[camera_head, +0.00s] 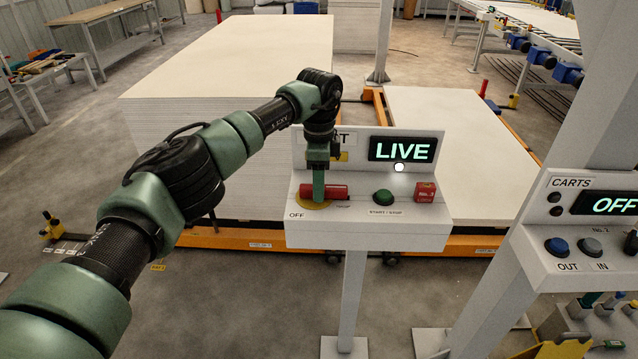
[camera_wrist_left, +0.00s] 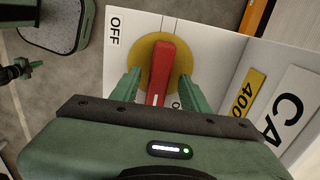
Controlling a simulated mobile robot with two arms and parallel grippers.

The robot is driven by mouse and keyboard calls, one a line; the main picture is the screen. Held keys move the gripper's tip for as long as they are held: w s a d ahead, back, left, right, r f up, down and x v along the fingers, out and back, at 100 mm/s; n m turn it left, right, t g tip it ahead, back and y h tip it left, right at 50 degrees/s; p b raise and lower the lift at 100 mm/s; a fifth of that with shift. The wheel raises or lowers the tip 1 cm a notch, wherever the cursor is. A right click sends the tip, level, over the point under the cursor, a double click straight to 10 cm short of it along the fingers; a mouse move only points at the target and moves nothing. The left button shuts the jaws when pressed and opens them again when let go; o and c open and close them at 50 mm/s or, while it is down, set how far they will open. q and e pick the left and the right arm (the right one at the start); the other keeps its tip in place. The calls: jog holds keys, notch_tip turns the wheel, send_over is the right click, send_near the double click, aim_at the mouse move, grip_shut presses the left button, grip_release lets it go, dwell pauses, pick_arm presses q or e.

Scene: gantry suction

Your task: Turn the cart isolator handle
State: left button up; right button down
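The cart isolator handle is a red bar (camera_head: 340,192) on a yellow round plate on the white sloped panel, below a screen reading LIVE. In the head view the handle lies crosswise, with OFF printed at its left. My left gripper (camera_head: 318,202) points down onto it and hides part of it. In the left wrist view the red handle (camera_wrist_left: 162,65) stands between the fingers of my left gripper (camera_wrist_left: 158,88). The fingers are apart, one on each side, with a gap at the left one. A small dark and green part at that view's left edge may be my right gripper; its fingers are unclear.
A green button (camera_head: 383,197) and a red block (camera_head: 425,192) sit right of the handle on the same panel. A second panel reading OFF (camera_head: 610,206) stands at the right by a grey post. Large white board stacks (camera_head: 235,60) lie behind.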

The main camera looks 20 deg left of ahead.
pick_arm(q)
jog(key=shift+r, duration=0.45)
notch_tip(320, 180, up, 7)
jog(key=shift+f+b, duration=0.1)
jog(key=shift+b, duration=0.85)
jog(key=shift+s, duration=0.1)
